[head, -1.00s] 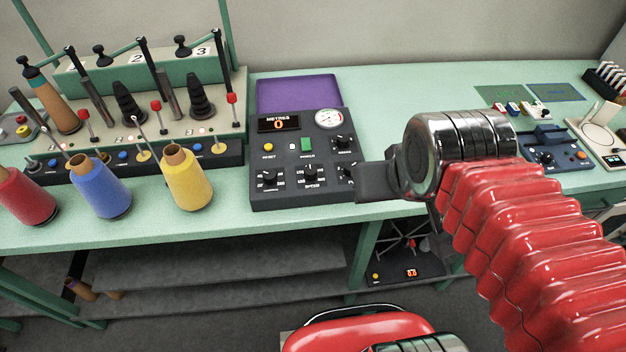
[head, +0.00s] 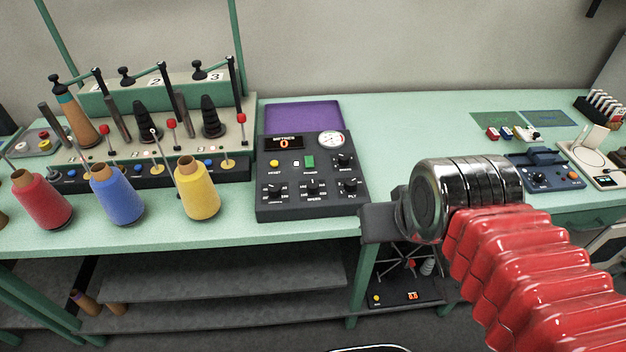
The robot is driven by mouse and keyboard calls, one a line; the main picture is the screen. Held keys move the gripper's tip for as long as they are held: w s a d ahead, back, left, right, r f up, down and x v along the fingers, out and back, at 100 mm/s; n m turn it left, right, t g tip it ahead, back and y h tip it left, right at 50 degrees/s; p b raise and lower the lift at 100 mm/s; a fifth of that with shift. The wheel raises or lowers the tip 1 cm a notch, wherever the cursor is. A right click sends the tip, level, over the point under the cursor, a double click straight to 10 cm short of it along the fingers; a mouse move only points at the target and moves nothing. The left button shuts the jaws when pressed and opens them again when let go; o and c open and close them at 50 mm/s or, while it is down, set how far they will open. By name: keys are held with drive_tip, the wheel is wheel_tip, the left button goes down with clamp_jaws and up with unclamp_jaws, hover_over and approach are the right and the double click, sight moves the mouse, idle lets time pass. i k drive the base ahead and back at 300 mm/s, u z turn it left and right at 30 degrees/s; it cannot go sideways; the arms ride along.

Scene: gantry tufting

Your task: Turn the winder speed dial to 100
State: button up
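The dark winder control panel (head: 335,206) sits on the green bench in the head view. Its red display under METRES reads 0. The speed dial (head: 313,187), a black knob labelled SPEED, is in the middle of the front row, between two other black knobs. Its exact setting is too small to read. My gripper (head: 378,222) is at the panel's right front corner, by the bench edge, to the right of the speed dial and apart from it. Its fingers are seen from the side and partly hidden by my wrist, so I cannot tell their opening.
Red (head: 42,200), blue (head: 117,194) and yellow (head: 197,189) yarn cones stand left of the panel, before a winder rack. A purple tray (head: 303,113) lies behind the panel. A blue device (head: 546,172) sits at the right. Bench between is mostly clear.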

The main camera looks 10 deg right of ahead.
sight(312, 186)
drive_tip(key=z, duration=0.75)
drive_tip(key=k, duration=0.9)
drive_tip(key=u, duration=0.65)
drive_tip(key=i, duration=1)
drive_tip(key=u, duration=0.1)
